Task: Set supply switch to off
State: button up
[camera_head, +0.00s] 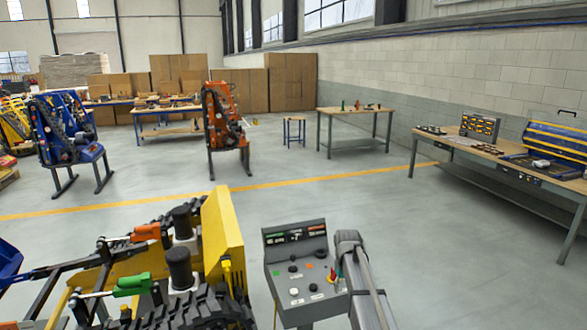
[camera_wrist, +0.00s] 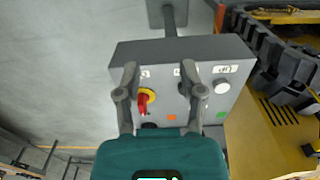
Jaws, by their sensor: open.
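A grey control box (camera_head: 296,303) stands on the floor at the front centre, and its sloped panel fills the middle of the wrist view (camera_wrist: 160,54). On the panel is a rotary switch with a red handle on a yellow disc (camera_wrist: 146,100), also seen at the panel's right side in the head view (camera_head: 332,275). Its label is too small to read. My gripper (camera_wrist: 160,72) is open over the panel, with the red handle between its fingers, nearer the left one. I cannot tell whether they touch it. The fingers partly cover the labels and a dark knob (camera_wrist: 185,88).
The panel also has a white knob (camera_wrist: 221,86), an orange square (camera_wrist: 171,117) and a green square (camera_wrist: 221,114). A yellow tracked machine (camera_head: 222,240) stands close beside the box. A workbench (camera_head: 480,152) is at the right. The floor behind is open.

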jog(key=s+f+m+b, duration=0.1)
jog(key=s+f+b, duration=0.3)
jog(key=s, duration=0.9)
jog(key=s+f+m+b, duration=0.2)
jog(key=s+f+b, duration=0.2)
jog(key=s, duration=0.9)
jog(key=shift+d+f, duration=0.15)
jog(key=shift+f, duration=0.25)
dwell(1.7)
